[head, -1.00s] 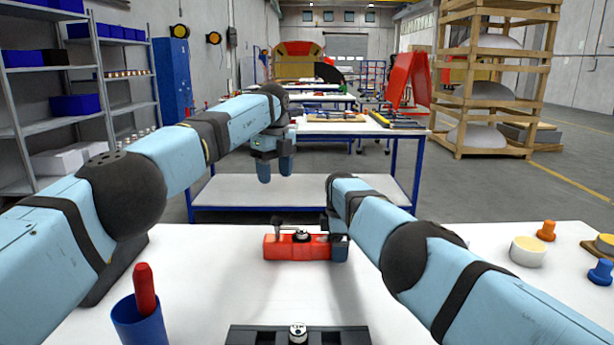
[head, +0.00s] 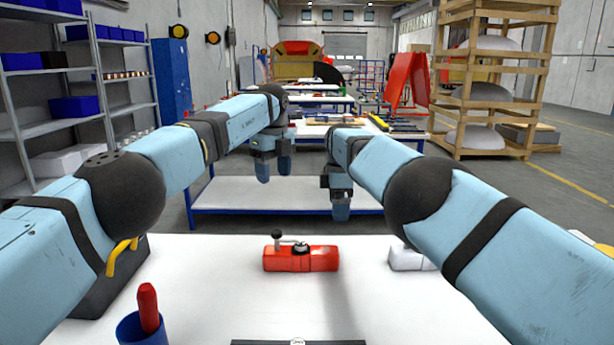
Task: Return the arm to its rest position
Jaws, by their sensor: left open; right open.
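My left gripper (head: 274,170) hangs fingers down over the far side of the near table, above and left of the red block. It is open and empty. My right gripper (head: 341,208) also points down, raised above and to the right of the red block, apart from it. It is open, with nothing seen between its fingers. The red block (head: 318,258), with a dark clamp-like piece and a knob on top, rests on the white table (head: 210,290).
A blue cup (head: 135,328) with a red handle stands front left. A black fixture (head: 300,342) is cut off at the front edge. A white block (head: 408,258) is partly hidden behind my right arm. A blue-framed bench (head: 230,195) stands beyond. The table's middle is mostly clear.

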